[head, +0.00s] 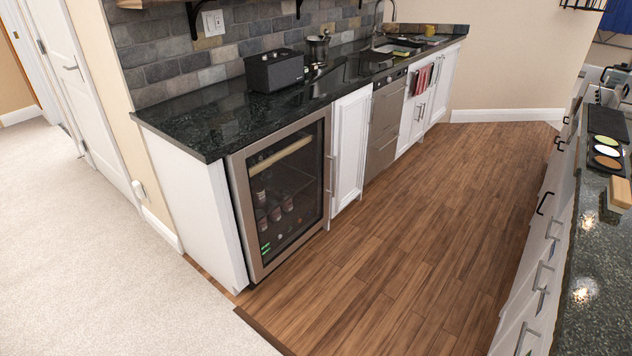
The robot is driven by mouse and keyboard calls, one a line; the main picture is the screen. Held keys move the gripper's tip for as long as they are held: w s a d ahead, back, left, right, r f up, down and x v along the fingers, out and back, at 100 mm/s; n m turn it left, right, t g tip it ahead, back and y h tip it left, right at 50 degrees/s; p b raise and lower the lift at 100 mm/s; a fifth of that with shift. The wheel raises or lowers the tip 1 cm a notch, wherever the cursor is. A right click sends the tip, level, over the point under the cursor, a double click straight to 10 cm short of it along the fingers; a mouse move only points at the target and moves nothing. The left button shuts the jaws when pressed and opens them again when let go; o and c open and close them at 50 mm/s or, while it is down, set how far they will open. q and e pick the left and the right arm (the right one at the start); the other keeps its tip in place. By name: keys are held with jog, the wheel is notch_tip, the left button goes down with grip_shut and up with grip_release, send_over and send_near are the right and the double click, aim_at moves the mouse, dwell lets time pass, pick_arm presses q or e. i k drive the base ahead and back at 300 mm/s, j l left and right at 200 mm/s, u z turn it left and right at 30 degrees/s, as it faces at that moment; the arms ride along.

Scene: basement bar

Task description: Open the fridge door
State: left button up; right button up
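The fridge (240,210) is a small built-in cooler under the left end of the dark counter. Its door is a glass pane (290,200) in a steel frame and looks shut. A vertical bar handle (331,185) runs along the door's right side. Several bottles (270,212) and shelves show dimly through the glass. Neither of my grippers is in the view.
A black speaker-like box (274,70) stands on the counter (200,112). White cabinets (350,140) and a steel drawer unit (384,125) continue to the right. A second counter (590,270) bounds the right side. The wood floor (410,230) between is clear; pale carpet (90,240) lies left.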

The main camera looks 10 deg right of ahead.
aim_at(236, 163)
jog(key=i+j, duration=0.15)
jog(key=i, duration=0.45)
jog(key=i+j+u, duration=0.1)
jog(key=i, duration=0.45)
